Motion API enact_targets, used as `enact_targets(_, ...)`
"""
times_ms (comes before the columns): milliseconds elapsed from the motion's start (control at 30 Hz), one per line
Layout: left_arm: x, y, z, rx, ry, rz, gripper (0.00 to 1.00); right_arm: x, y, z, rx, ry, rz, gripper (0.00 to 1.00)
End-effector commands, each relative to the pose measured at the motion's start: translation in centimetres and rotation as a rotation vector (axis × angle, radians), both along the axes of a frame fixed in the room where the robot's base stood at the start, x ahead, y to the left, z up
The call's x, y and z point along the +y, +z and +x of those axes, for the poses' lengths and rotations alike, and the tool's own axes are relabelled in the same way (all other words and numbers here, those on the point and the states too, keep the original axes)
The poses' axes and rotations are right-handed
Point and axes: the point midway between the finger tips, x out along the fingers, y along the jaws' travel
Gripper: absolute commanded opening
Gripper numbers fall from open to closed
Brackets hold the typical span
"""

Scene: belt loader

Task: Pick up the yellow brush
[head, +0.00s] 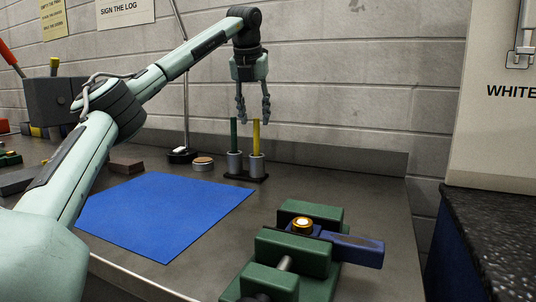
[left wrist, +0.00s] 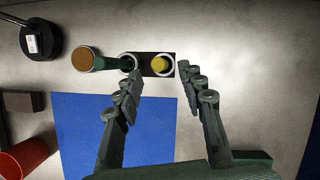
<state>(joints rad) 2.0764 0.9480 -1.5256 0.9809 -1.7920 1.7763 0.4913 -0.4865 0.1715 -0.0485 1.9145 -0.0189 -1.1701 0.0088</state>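The yellow brush (head: 256,137) stands upright in the right one of two metal cups (head: 257,167) on a dark base at the back of the bench. In the left wrist view its yellow end (left wrist: 160,65) shows end-on between and just beyond my fingertips. My left gripper (head: 253,118) points down above the brush, fingers spread apart with nothing between them. I cannot tell whether the fingertips are level with the brush's top. A green brush (head: 233,134) stands in the left cup (head: 234,163). My right gripper is in neither view.
A blue mat (head: 165,215) lies in front of the cups. A green vise (head: 292,252) with a blue part (head: 355,249) stands front right. A round wooden-topped item (head: 203,163) and a stand base (head: 182,156) are left of the cups. The wall is close behind.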

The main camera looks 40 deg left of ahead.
Motion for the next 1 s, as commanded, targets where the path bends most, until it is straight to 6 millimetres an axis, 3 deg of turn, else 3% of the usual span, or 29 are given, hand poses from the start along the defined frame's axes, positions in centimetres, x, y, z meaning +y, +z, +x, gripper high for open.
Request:
enact_targets(300,1.0,-4.1,1.5,0.001,-0.001,0.0,0.39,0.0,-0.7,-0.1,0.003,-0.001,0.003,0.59)
enact_targets(633,1.1,-4.9,1.9,-0.002,-0.002,-0.002,0.39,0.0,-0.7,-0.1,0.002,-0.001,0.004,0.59)
enact_targets(933,1.1,-4.9,1.9,-0.003,-0.002,-0.001,0.03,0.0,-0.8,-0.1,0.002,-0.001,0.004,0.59)
enact_targets(1000,1.1,-4.8,1.9,-0.003,-0.002,-0.001,0.0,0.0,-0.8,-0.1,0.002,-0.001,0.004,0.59)
